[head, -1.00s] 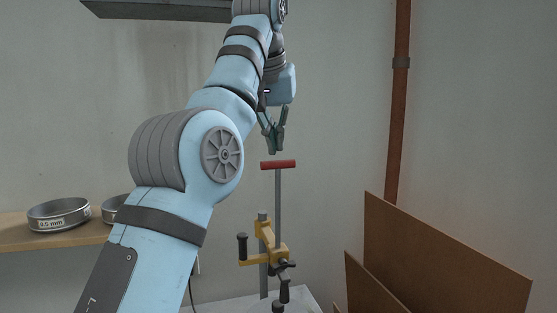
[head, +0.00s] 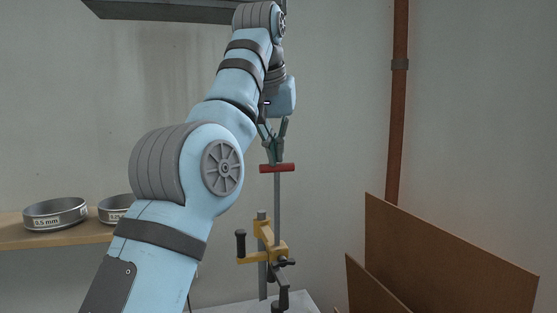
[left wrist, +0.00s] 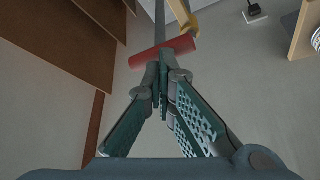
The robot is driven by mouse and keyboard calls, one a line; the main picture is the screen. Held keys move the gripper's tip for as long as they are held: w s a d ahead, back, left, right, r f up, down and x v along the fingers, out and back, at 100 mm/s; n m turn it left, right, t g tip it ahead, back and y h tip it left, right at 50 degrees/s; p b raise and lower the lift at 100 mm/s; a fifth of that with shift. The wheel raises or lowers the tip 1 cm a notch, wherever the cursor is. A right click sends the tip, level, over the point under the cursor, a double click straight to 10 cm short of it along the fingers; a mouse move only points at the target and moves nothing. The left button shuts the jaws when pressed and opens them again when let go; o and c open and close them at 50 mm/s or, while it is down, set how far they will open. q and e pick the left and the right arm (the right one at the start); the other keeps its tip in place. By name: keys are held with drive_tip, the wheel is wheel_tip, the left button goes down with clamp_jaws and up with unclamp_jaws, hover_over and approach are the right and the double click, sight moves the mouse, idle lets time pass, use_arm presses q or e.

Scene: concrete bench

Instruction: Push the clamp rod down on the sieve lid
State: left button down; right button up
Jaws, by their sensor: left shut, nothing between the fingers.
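The clamp rod (head: 277,205) stands upright with a red crossbar handle (head: 285,169) on top. It passes down by a yellow clamp bracket (head: 266,252) with dark knobs. My left gripper (head: 272,160) is shut and empty, pointing down, with its fingertips at the top of the red handle. In the left wrist view the shut fingertips (left wrist: 163,55) overlap the red handle (left wrist: 180,47); contact seems likely but is hard to confirm. The sieve lid is not visible. My right gripper is not in view.
A wooden shelf (head: 40,237) at left holds a sieve marked 0.5 mm (head: 55,213) and another sieve (head: 114,208), partly behind my arm. Brown boards (head: 440,250) lean at right. A rust-brown pipe (head: 398,110) runs up the wall behind.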

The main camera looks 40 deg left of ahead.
sight(276, 187)
use_arm(q)
drive_tip(key=shift+f+b, duration=3.6)
drive_tip(key=shift+f, duration=0.2)
drive_tip(key=shift+r, duration=0.1)
wheel_tip(276, 187, up, 7)
drive_tip(key=p, duration=0.7)
drive_tip(key=shift+r, duration=0.15)
drive_tip(key=shift+a, duration=0.1)
